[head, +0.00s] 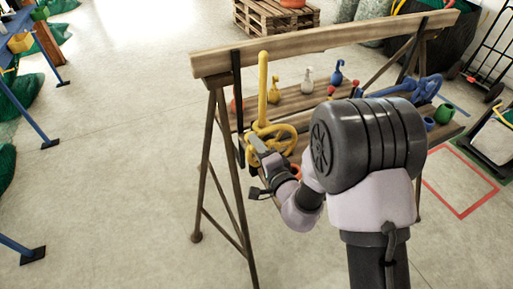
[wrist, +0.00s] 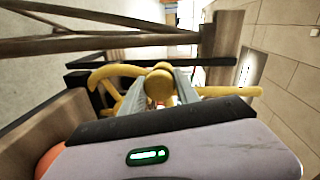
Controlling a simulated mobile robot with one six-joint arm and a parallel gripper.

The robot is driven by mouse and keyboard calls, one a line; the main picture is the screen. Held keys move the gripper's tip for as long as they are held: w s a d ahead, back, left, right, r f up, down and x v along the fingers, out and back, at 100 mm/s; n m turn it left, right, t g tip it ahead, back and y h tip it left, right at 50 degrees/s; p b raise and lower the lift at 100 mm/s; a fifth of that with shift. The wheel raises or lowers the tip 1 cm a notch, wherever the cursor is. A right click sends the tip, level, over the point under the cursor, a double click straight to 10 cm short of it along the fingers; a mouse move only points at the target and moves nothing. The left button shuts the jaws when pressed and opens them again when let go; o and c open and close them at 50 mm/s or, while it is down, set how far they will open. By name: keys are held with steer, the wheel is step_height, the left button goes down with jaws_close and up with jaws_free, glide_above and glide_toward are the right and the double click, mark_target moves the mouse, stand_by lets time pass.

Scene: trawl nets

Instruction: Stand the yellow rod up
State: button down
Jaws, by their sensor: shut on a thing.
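The yellow rod (head: 263,85) stands nearly upright in the head view, in front of the top beam, with thick yellow loops (head: 284,130) around its lower end. My gripper (head: 258,147) is at the lower left of these loops. In the wrist view my gripper (wrist: 160,92) is shut on a rounded yellow part between its fingers. Yellow lengths run out on both sides, the right one being the rod (wrist: 232,91). My fingers and wrist hide part of the lower end, so I cannot tell whether it rests on the shelf.
A wooden trestle has a top beam (head: 330,40) and a plank shelf (head: 300,100). Small yellow (head: 274,90), white (head: 307,81) and blue (head: 337,74) bottle-like things stand on the shelf. A blue looped thing (head: 428,87) lies at right. Open floor (head: 120,150) is at left.

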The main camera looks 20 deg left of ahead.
steer(key=shift+f, duration=0.15)
steer(key=c, duration=0.9)
jaws_free()
steer(key=p+v, duration=1)
steer(key=v, duration=0.7)
steer(key=shift+s+d, duration=0.15)
steer(key=shift+d, duration=0.05)
